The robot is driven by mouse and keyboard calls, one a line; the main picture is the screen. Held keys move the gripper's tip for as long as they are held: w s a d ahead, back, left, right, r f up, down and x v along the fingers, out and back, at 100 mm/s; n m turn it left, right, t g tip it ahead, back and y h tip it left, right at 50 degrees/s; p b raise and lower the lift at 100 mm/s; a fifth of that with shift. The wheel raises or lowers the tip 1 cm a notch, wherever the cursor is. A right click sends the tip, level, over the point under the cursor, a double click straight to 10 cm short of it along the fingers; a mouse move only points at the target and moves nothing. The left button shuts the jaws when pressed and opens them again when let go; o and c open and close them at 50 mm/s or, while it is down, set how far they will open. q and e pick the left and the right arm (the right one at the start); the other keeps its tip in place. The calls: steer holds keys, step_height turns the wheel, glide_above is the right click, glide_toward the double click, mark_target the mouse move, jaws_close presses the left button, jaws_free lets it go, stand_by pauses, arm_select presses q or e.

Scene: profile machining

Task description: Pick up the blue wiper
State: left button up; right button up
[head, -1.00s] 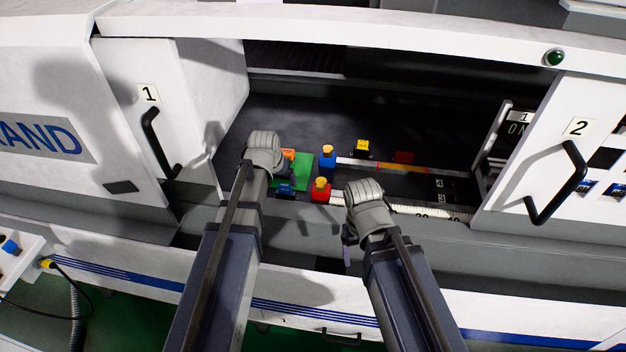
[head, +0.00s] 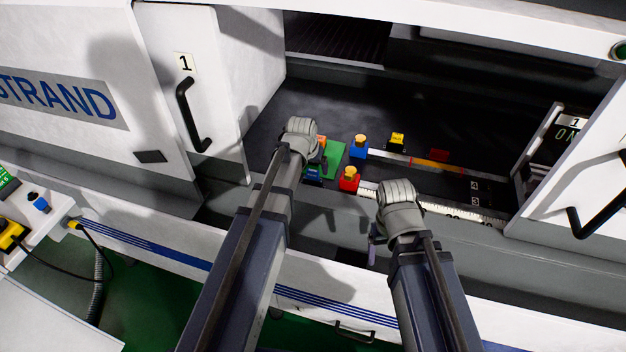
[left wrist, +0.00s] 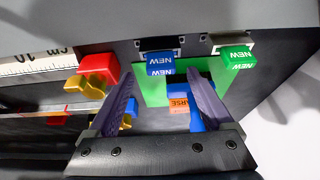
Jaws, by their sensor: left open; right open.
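A blue block marked NEW (left wrist: 160,62), which I take to be the blue wiper, sits at the edge of a green plate (left wrist: 150,92) in the left wrist view. In the head view the blue block (head: 313,173) is partly covered by my left arm. My left gripper (left wrist: 163,84) is open, its two fingers pointing toward the block with nothing held; the block lies beyond the fingertips. In the head view its fingers are hidden behind the arm. My right gripper (head: 374,245) is apart from the blocks, over the machine's front edge; its jaw gap is hidden.
A green NEW block (left wrist: 237,58) stands beside the blue one. An orange-labelled part (left wrist: 180,104) lies between my left fingers' bases. A red block (head: 349,181) and a blue block with orange knob (head: 358,148) stand to the right. Door 1 (head: 215,90) flanks the opening.

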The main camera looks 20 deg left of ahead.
mark_target(312, 171)
arm_select(q)
steer(key=b+x, duration=0.3)
steer(key=x, duration=0.1)
steer(key=shift+a, duration=0.15)
arm_select(e)
step_height(312, 171, down, 4)
steer(key=shift+r, duration=0.1)
arm_select(q)
steer(key=shift+s, duration=0.1)
steer(key=shift+c, duration=0.3)
arm_select(e)
steer(key=shift+r, duration=0.1)
arm_select(q)
jaws_close()
